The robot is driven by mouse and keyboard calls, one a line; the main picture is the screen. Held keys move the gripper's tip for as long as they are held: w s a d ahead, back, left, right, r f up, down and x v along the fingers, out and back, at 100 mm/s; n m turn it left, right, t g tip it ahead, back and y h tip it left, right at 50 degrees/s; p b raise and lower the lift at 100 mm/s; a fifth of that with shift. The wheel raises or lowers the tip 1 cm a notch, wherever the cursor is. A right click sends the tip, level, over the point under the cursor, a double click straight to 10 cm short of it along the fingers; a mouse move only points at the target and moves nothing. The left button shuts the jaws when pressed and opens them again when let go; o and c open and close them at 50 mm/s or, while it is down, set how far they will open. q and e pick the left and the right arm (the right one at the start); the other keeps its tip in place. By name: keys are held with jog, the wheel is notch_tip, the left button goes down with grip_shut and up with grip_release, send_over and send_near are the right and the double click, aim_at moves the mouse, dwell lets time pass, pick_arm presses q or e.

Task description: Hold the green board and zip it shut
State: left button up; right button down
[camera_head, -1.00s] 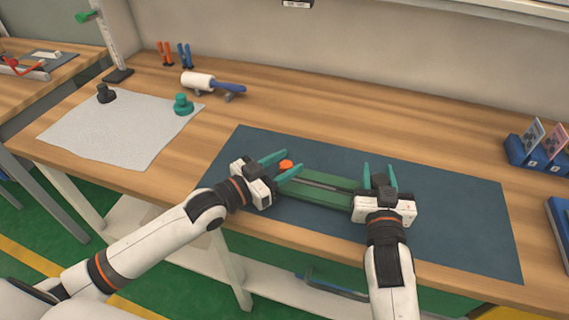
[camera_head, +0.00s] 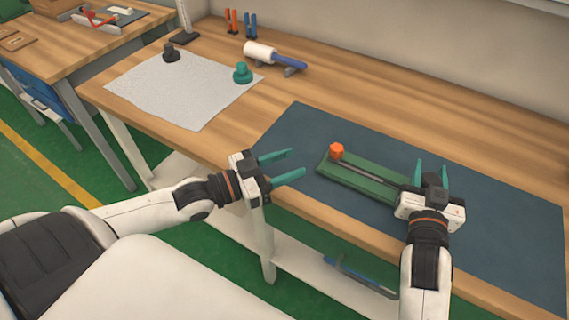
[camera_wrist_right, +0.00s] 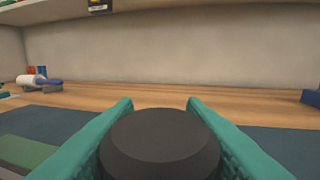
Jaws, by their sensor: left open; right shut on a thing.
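The green board (camera_head: 368,172) lies on the blue mat, with a dark strip running along it. An orange knob (camera_head: 336,151) stands at its left end. A black knob (camera_head: 433,181) is at its right end, between the fingers of my right gripper (camera_head: 432,168). In the right wrist view the black knob (camera_wrist_right: 160,143) fills the gap between the teal fingers, and my right gripper is shut on it. My left gripper (camera_head: 297,162) is open and empty, left of the board and apart from it. The right end of the board is hidden behind my right gripper.
The blue mat (camera_head: 300,125) has free room behind the board and at right. A grey cloth (camera_head: 165,92) with a black stamp-like piece (camera_head: 170,53) and a teal one (camera_head: 242,73) lies at left. A white roller (camera_head: 259,51) with a blue handle stands behind.

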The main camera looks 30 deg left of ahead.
pick_arm(q)
jog(key=shift+s+a, duration=0.1)
jog(key=shift+s, duration=0.05)
pick_arm(e)
jog(key=shift+r, duration=0.1)
jog(key=c, duration=0.8)
grip_release()
